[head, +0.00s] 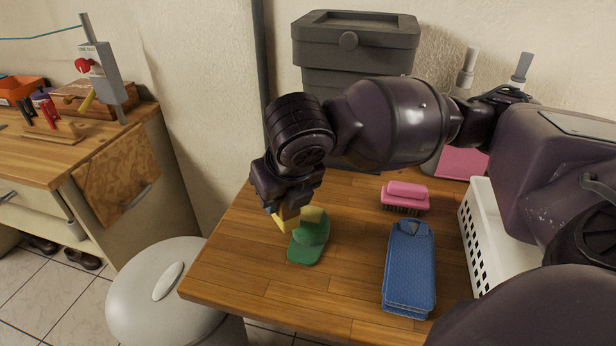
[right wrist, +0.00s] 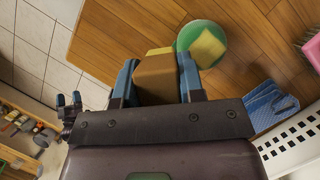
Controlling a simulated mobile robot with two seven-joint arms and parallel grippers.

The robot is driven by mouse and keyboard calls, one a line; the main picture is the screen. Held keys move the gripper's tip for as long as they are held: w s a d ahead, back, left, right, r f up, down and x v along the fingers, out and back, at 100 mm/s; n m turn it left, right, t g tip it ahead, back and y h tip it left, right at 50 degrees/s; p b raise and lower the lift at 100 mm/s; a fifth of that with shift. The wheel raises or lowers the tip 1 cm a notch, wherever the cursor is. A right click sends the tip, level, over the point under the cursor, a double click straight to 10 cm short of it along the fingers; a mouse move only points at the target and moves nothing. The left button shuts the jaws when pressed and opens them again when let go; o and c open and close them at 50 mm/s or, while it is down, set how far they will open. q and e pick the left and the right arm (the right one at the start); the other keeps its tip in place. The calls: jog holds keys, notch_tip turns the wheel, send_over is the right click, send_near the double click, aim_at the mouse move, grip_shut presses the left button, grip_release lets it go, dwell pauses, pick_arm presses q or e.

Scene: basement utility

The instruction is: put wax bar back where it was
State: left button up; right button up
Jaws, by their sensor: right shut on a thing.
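A yellow-brown block, which looks like the wax bar (right wrist: 157,75), is held between the fingers of my right gripper (right wrist: 157,62). In the head view the wax bar (head: 287,221) shows just below my right gripper (head: 285,208), above the left part of the wooden table. Right beside it is a green rounded thing (head: 308,246) with a yellow piece (head: 313,214) on it. In the right wrist view the green thing (right wrist: 219,54) looks round, with the yellow piece (right wrist: 208,48) on top. I cannot tell whether the wax bar touches anything below. My left gripper is not in view.
On the wooden table (head: 240,270) lie a blue pouch-like thing (head: 409,270) and a pink brush (head: 405,195). A white perforated basket (head: 475,240) is at the right. A grey bin (head: 350,45) stands behind, a rounded white-lidded bin (head: 150,300) front left. The table's front left is clear.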

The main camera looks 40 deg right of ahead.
jog(key=w+d+b, duration=0.2)
jog(key=w+d, duration=0.9)
jog(key=d, duration=0.2)
notch_tip(320, 180, down, 7)
jog(key=shift+a+f+b, duration=0.1)
jog(key=shift+b, duration=0.5)
jog(key=o, duration=0.8)
